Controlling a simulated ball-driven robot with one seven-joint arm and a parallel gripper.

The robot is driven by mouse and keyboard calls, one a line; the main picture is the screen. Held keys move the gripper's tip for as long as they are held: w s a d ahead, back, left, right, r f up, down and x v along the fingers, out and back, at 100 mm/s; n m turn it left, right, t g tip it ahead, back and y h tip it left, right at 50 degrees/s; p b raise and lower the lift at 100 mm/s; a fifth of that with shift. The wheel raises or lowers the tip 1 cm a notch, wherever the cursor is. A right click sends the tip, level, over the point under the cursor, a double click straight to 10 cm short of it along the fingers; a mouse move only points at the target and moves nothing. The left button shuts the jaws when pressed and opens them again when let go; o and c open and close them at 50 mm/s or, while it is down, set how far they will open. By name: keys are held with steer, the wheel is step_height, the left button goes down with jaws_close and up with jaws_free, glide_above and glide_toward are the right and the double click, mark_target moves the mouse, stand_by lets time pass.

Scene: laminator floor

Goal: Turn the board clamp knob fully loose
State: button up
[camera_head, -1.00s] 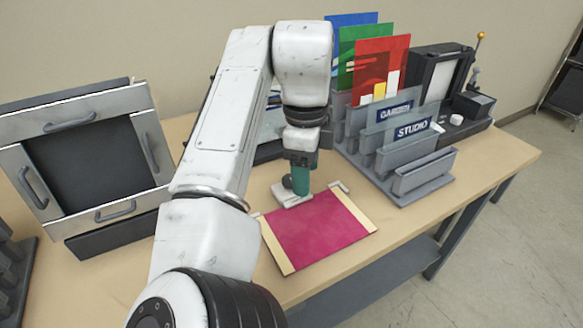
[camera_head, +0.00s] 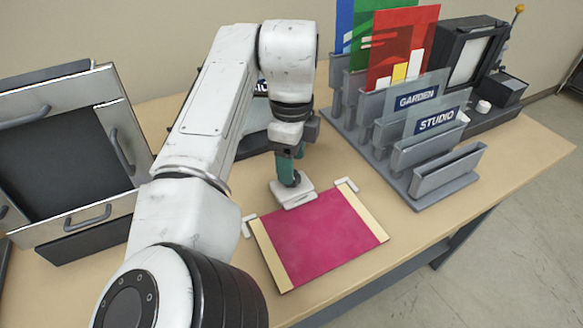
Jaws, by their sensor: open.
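The board (camera_head: 315,238) is a magenta panel with cream side strips, lying flat on the table. A small light grey clamp block (camera_head: 294,199) sits at its back edge, with a dark knob (camera_head: 293,181) on top. My gripper (camera_head: 287,172) has teal fingers and points down just behind and above the knob. It is open. Its fingertips are partly hidden by the knob, and I cannot tell whether they touch it.
Light corner stops stand at the board's back left (camera_head: 248,227) and back right (camera_head: 346,185). A grey rack (camera_head: 441,181) with coloured sheets and "GARDEN" and "STUDIO" plates stands to the right. A metal frame with handles (camera_head: 80,225) is on the left. Bare table (camera_head: 395,265) lies right of the board.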

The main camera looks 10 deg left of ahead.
steer(key=shift+f, duration=1.55)
steer(key=c, duration=1)
